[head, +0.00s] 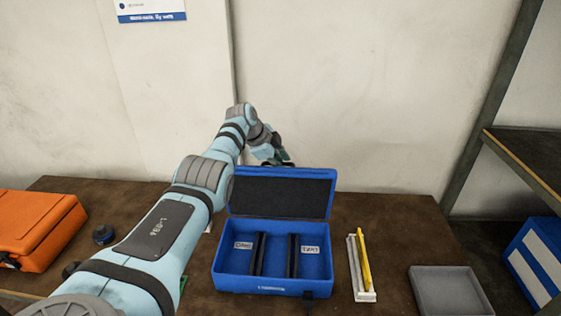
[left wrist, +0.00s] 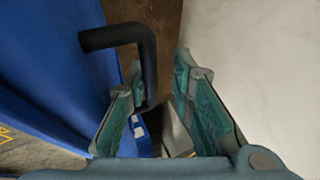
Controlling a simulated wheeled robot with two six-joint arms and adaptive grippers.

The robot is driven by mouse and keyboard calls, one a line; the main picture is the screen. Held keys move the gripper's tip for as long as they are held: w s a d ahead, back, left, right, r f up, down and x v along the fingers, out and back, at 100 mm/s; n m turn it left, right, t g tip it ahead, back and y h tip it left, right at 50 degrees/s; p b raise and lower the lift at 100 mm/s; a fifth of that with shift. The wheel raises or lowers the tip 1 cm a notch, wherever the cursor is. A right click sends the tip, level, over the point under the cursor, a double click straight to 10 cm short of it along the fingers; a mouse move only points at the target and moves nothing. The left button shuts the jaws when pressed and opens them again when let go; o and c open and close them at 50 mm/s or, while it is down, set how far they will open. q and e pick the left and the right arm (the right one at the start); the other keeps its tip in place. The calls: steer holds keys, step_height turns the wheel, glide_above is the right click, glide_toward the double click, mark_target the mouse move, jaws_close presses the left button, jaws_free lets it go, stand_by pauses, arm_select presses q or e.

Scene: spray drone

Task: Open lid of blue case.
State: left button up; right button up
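The blue case (head: 262,284) stands on the brown table with its lid (head: 280,194) raised, roughly upright and leaning slightly back. Its dark lining faces me, and two labelled compartments show inside. My left gripper (head: 279,160) is at the lid's top edge, partly hidden behind it. In the left wrist view the left gripper's fingers (left wrist: 160,72) are apart. A black bent handle (left wrist: 128,38) comes off the blue lid (left wrist: 50,70) and its end reaches down by the left finger; I cannot tell whether they touch. My right gripper is not in view.
An orange case (head: 38,226) and a small dark round object (head: 104,234) lie at the left. A white holder with a yellow piece (head: 364,262) and a grey tray (head: 449,290) are right of the blue case. A wall is close behind; metal shelving (head: 530,150) stands right.

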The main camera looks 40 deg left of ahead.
arm_select(q)
steer(key=shift+s+f, duration=0.2)
steer(key=shift+f, duration=0.1)
steer(key=shift+s+a+r, duration=0.1)
steer(key=shift+a+r, duration=0.1)
steer(key=shift+r, duration=0.35)
steer(key=v, duration=1.1)
steer(key=shift+s+d+r, duration=0.25)
steer(key=shift+r, duration=0.05)
steer(key=shift+w+a+f, duration=0.1)
steer(key=shift+w+f, duration=0.1)
steer(key=shift+w, duration=0.15)
steer(key=shift+s, duration=0.15)
